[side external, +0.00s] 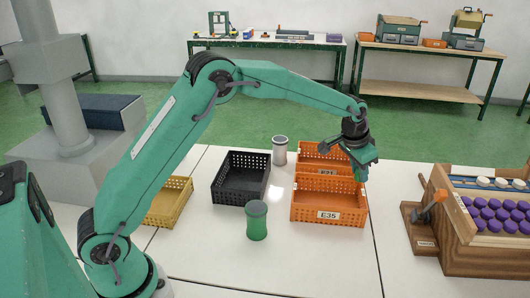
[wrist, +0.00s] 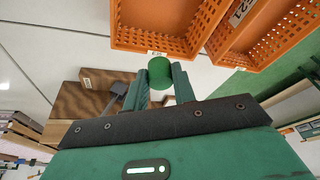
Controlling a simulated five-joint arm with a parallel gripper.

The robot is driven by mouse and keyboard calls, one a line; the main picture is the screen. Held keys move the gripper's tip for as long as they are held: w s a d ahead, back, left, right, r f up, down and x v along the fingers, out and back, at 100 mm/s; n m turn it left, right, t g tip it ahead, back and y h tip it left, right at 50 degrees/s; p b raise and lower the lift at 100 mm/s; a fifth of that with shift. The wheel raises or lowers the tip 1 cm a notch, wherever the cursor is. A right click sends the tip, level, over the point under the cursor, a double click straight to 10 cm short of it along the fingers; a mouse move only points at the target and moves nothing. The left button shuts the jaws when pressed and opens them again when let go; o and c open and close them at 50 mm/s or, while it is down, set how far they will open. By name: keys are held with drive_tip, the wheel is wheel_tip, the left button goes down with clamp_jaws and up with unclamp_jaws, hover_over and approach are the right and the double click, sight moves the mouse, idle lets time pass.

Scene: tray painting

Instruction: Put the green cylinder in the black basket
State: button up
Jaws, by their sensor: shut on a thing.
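My gripper (side external: 359,168) is shut on a small green cylinder (wrist: 160,72), held between the two fingertips in the wrist view. In the side view a bit of its green shows below the jaws, over the right side of the orange baskets; I cannot tell its exact height. The black basket (side external: 240,199) stands on the white table left of the orange baskets and looks empty. It cannot be made out in the wrist view. A larger, darker green canister (side external: 257,222) stands upright on the table in front of the black basket.
Two orange baskets, the front one (side external: 328,215) labelled E35, stand right of the black basket. A grey cylinder (side external: 280,152) stands behind, between black and orange. A yellow basket (side external: 168,203) is at the left. A wooden rack (side external: 460,252) with purple pieces is at the right.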

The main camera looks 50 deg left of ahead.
drive_tip(key=s+a+n, duration=0.3)
drive_tip(key=s+a, duration=0.3)
drive_tip(key=s+a+n+y, duration=0.1)
drive_tip(key=s+a+n, duration=0.1)
drive_tip(key=s+a, duration=0.4)
drive_tip(key=s+a+n, duration=0.3)
drive_tip(key=s+a, duration=0.3)
drive_tip(key=s, duration=0.2)
drive_tip(key=shift+f+n, duration=0.25)
drive_tip(key=shift+n, duration=0.05)
drive_tip(key=y, duration=0.1)
hover_over(245, 184)
drive_tip(key=s, duration=0.1)
drive_tip(key=shift+g, duration=0.3)
drive_tip(key=f, duration=0.7)
drive_tip(key=shift+s+d, duration=0.1)
drive_tip(key=shift+d, duration=0.15)
drive_tip(key=shift+f, duration=2.05)
